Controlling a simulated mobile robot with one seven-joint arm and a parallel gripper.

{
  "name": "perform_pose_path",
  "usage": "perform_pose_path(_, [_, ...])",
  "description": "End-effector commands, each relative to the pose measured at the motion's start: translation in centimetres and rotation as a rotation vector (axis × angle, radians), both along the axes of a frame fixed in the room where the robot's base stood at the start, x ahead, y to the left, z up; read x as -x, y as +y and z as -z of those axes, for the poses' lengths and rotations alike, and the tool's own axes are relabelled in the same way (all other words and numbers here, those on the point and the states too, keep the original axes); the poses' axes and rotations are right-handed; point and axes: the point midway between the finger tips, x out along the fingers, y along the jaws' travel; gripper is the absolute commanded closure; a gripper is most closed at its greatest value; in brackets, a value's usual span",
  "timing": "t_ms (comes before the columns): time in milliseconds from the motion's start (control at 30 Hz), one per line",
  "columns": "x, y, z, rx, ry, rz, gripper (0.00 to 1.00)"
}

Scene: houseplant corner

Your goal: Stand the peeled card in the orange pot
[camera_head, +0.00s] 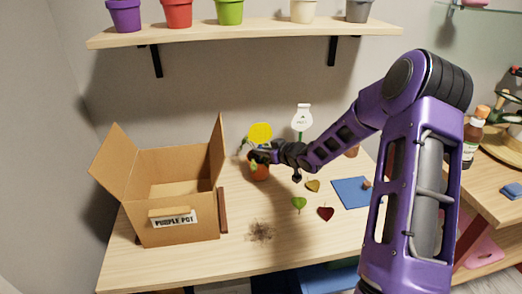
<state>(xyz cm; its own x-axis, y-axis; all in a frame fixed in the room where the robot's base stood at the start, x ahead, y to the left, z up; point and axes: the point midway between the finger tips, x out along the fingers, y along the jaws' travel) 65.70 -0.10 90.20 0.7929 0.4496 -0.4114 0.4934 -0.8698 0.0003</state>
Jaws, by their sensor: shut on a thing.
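The orange pot (261,173) stands on the table right of the cardboard box, partly hidden by my gripper. My gripper (256,156) is at the pot's top and looks shut on a yellow round card (260,131), which stands up just above it. The jaws are small and dark here, and the card's lower end is hidden. I cannot tell whether the card is inside the pot or touching it. Some green shows at the pot's left side.
An open cardboard box (180,233) labelled "PURPLE POT" stands at left. A white card (302,116) on a green stem stands behind my arm. Green (299,204), red (326,213) and gold (313,186) leaf shapes, a blue mat (350,193) and spilled soil (260,231) lie nearby. Coloured pots line the shelf (240,33).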

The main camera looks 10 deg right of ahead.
Motion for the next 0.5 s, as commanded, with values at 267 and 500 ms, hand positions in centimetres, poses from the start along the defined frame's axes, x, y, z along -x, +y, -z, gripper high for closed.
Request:
perform_pose_path(267, [-0.01, -0.01, 0.63, 0.0, 0.0, 0.0, 1.0])
perform_pose_path(500, [0.0, 0.0, 0.6, 0.0, 0.0, 0.0, 0.8])
